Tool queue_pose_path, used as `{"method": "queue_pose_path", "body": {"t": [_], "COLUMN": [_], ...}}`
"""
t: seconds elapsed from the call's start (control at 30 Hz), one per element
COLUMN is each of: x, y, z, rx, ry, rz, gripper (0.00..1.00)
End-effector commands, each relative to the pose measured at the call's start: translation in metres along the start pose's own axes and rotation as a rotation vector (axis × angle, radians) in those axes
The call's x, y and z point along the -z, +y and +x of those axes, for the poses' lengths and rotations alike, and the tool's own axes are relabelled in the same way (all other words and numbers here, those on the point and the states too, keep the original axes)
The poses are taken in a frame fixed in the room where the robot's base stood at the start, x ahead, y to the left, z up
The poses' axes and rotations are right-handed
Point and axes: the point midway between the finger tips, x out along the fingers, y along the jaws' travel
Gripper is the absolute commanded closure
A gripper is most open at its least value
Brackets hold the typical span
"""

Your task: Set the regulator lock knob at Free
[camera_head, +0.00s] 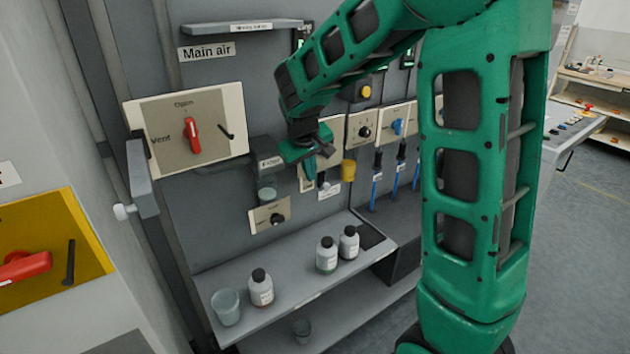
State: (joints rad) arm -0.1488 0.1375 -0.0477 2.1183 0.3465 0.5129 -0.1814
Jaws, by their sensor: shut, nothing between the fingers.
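My gripper (312,168) is shut and empty in the head view, in front of the panel wall, over a pale plate that it partly covers. A small dark knob on a beige plate (270,216) sits below and left of it, under a regulator-like unit with a clear bowl (267,194). Its markings are too small to read. Another dark knob (364,131) is on a plate to the right of my gripper. I cannot tell which knob is the regulator lock knob, or whether my gripper touches anything. The word Free is not readable anywhere.
A Main air panel (231,128) with a red handle (193,135) is at upper left. A yellow panel (82,240) with another red handle is at far left. Bottles (261,288) and a cup (226,306) stand on the shelf below. Blue-handled tools (376,185) hang at right.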

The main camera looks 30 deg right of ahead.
Motion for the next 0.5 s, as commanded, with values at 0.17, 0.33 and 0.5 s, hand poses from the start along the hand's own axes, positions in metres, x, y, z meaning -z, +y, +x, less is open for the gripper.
{"method": "queue_pose_path", "body": {"t": [0.17,0.33,0.5], "x": [0.001,0.0,-0.001], "y": [0.001,0.003,0.005], "z": [-0.038,-0.062,-0.073], "rx": [0.001,-0.001,-0.002], "ry": [0.005,0.001,0.0], "rz": [0.0,0.004,0.007], "gripper": [1.0,1.0,1.0]}}
